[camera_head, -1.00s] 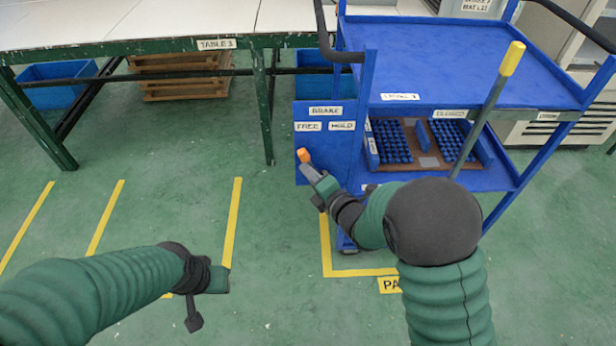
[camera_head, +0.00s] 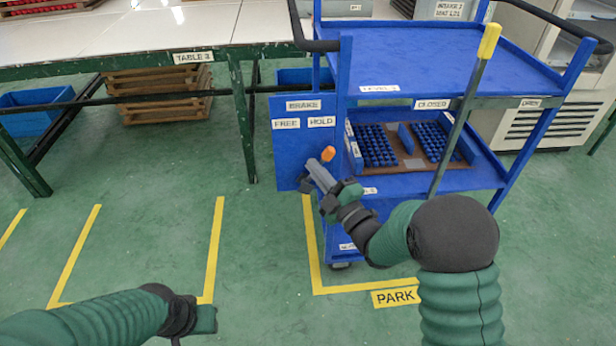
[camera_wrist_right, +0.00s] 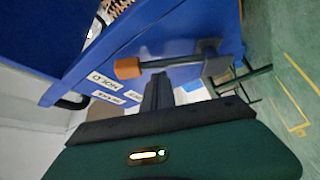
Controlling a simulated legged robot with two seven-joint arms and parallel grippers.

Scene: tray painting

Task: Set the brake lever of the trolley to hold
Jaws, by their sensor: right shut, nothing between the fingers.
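The blue trolley (camera_head: 410,65) stands at the right of the head view. Its brake plate (camera_head: 290,158) carries a BRAKE label, with FREE at left and HOLD at right. The brake lever's orange knob (camera_head: 328,153) is below the HOLD label; its shaft is mostly hidden by my gripper. In the right wrist view the knob (camera_wrist_right: 128,68) and dark rod lie across, just beyond my fingers. My right gripper (camera_head: 318,172) is shut and empty, close by the lever; I cannot tell if they touch. My left gripper (camera_head: 207,320) is low at left, away from the trolley, its jaws unclear.
A long lever with a yellow handle (camera_head: 489,40) stands at the trolley's front, near CLOSED and OPEN labels. A tray (camera_head: 408,162) with blue parts sits on the lower shelf. A table (camera_head: 140,50) is at left. Green floor in front is clear, with a PARK marking (camera_head: 395,297).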

